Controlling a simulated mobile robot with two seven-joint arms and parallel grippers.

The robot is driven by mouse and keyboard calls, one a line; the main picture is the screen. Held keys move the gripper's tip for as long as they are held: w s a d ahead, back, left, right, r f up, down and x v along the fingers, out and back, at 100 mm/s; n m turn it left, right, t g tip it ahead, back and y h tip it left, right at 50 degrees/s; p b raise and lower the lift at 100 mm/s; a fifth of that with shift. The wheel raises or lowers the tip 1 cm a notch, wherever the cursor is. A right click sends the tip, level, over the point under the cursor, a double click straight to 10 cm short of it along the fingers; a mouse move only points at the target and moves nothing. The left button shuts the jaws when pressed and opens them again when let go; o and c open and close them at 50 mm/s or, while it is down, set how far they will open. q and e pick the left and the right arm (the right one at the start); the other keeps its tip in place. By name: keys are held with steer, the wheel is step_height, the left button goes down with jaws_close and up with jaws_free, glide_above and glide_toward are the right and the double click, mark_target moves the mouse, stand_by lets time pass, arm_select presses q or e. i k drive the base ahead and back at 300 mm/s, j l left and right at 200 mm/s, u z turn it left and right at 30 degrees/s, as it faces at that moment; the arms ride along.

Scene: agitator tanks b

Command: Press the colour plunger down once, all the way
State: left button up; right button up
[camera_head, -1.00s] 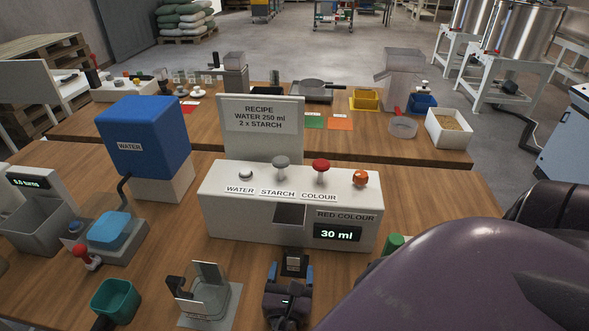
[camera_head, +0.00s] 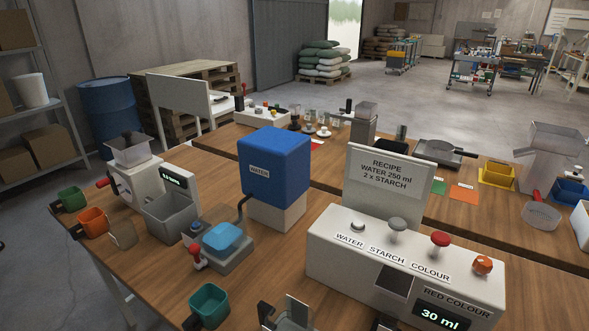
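The colour plunger (camera_head: 440,240) has a red knob on a stalk. It stands up from the white dispenser box (camera_head: 335,255), behind the COLOUR label. The grey starch plunger (camera_head: 397,224) and the low white water button (camera_head: 358,226) are to its left. An orange-red faceted knob (camera_head: 482,264) is to its right. The RED COLOUR display (camera_head: 440,317) on the front reads 30 ml. Nothing touches the plunger.
A recipe board (camera_head: 388,165) stands behind the dispenser. The blue water tank (camera_head: 274,165) is to its left, with a blue-topped scale-like device (camera_head: 222,238) and a teal cup (camera_head: 208,303) nearer.

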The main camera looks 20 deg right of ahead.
mark_target(441, 239)
steer(key=k+j, duration=0.2)
steer(key=j, duration=0.2)
steer(key=k+j, duration=0.2)
steer(key=j, duration=0.2)
steer(key=k+j, duration=0.25)
steer(key=j, duration=0.1)
